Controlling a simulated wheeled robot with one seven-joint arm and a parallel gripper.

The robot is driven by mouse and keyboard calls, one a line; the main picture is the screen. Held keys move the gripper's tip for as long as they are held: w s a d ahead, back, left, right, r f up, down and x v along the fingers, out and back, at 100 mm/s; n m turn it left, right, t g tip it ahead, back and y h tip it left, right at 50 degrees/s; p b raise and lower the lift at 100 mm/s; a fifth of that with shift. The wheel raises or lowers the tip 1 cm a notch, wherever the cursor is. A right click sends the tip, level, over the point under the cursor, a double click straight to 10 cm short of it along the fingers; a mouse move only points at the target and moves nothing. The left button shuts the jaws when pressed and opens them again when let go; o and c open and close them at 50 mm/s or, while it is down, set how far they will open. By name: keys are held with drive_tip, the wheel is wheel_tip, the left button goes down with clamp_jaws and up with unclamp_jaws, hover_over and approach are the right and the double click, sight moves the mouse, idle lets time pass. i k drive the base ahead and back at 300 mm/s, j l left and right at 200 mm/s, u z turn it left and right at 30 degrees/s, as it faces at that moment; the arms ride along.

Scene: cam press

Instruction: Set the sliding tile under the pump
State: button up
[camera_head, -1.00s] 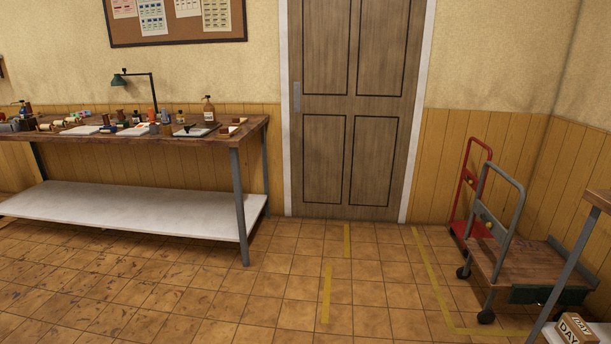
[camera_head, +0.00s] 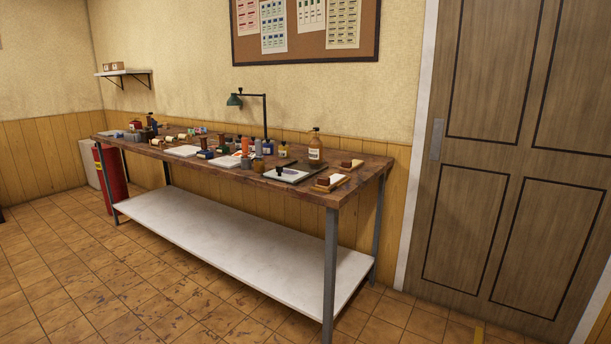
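An amber bottle with a dark top (camera_head: 315,150), which may be the pump, stands at the back of the workbench near its right end. A small pale flat slab with a dark knob (camera_head: 287,174) lies in front of it, toward the bench's front edge. I cannot tell whether this slab is the sliding tile; the things are small at this distance. The slab and the bottle stand apart. My gripper is not in view.

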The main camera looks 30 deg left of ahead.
sight(284, 174)
drive_tip(key=i+j+u, duration=0.15)
drive_tip(key=i+u, duration=0.2)
drive_tip(key=i, duration=0.25)
drive_tip(key=i+u, duration=0.4)
drive_tip(key=i, duration=0.2)
drive_tip(key=i+j+z, duration=0.15)
drive_tip(key=i+j, duration=0.25)
drive_tip(key=i+j+z, duration=0.15)
drive_tip(key=i+j, duration=0.2)
drive_tip(key=i+j+z, duration=0.2)
drive_tip(key=j, duration=0.75)
drive_tip(key=i+j, duration=0.15)
drive_tip(key=j, duration=0.25)
drive_tip(key=j+u, duration=0.1)
drive_tip(key=j, duration=0.35)
drive_tip(key=i, duration=0.1)
